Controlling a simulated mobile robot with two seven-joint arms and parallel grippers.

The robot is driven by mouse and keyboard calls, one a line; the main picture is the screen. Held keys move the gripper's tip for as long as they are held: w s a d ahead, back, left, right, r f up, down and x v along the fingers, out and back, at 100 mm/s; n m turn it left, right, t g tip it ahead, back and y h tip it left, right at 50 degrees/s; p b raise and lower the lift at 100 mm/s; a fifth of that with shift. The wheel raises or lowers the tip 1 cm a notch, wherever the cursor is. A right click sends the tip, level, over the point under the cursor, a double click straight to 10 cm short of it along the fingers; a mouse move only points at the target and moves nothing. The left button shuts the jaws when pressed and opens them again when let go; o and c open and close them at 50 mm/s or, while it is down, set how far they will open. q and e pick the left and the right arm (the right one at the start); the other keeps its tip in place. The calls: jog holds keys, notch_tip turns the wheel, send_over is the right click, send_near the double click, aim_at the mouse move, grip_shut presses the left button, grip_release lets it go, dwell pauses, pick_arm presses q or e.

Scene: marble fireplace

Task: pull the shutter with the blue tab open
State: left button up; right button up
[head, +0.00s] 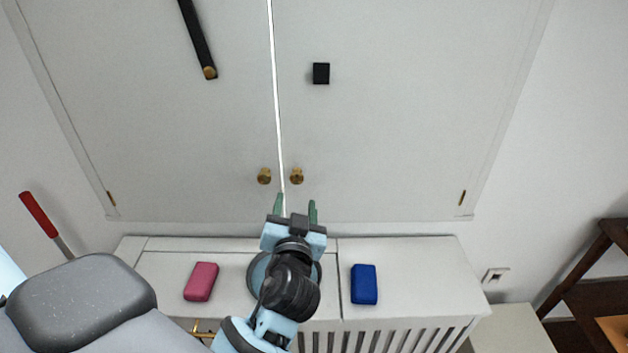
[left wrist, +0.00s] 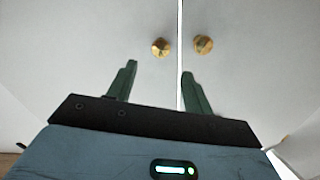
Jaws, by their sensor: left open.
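Two white shutters meet at a narrow bright vertical gap: the left shutter (head: 150,110) and the right shutter (head: 400,120). Each has a small brass knob near the gap, the left knob (head: 264,176) and the right knob (head: 297,176). A blue block (head: 364,284) lies on the ledge below the right shutter; a pink block (head: 201,282) lies below the left one. No blue tab shows on either shutter itself. My left gripper (head: 296,206) is open and empty, just below the knobs. In the left wrist view, both knobs show beyond its fingertips (left wrist: 159,70). My right gripper is out of view.
The white ledge (head: 420,252) has a slatted front (head: 400,340). A black bar (head: 197,38) is on the left shutter and a small black square (head: 321,73) on the right. A red-handled tool (head: 38,214) stands left; a dark wooden shelf (head: 590,290) stands right.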

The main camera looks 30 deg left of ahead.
aim_at(297, 180)
pick_arm(q)
jog(key=p+x, duration=0.1)
jog(key=x, duration=0.5)
jog(key=shift+w+r, duration=0.1)
jog(key=shift+x, duration=0.75)
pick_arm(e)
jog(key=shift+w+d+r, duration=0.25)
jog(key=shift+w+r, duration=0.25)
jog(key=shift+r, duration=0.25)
pick_arm(q)
grip_shut()
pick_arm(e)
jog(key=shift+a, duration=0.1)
